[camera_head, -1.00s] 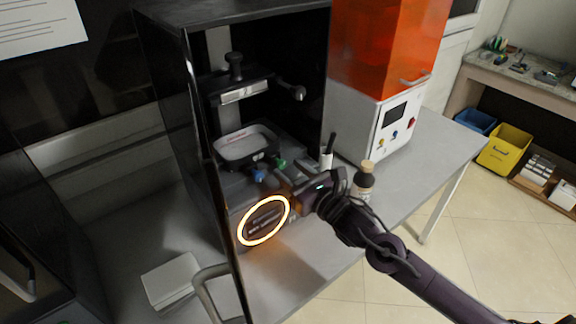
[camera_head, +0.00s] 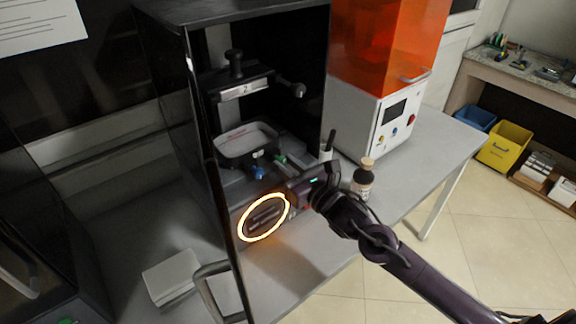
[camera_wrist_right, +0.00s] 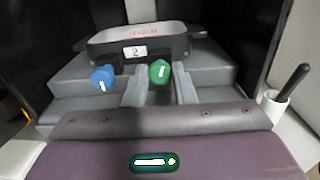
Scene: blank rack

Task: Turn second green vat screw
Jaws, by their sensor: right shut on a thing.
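The green vat screw (camera_head: 280,160) is at the front right of the grey vat (camera_head: 222,147), inside the dark open printer. In the right wrist view the green screw (camera_wrist_right: 159,73) has a white mark and stands in front of the vat (camera_wrist_right: 160,40), whose label reads 2. My right gripper (camera_head: 287,166) reaches in from the right and is shut on the green screw. Its fingers flank the screw in the wrist view, partly hidden by the gripper body. The blue screw (camera_head: 258,171) is to the left, apart from the gripper. My left gripper is not in view.
A glowing oval (camera_head: 264,218) is on the printer's front. A brown bottle (camera_head: 363,182) and a white holder with a black-handled tool (camera_head: 327,152) stand on the right. An orange-hooded printer (camera_head: 385,60) is behind them. The printer's open door (camera_head: 222,225) is on the left.

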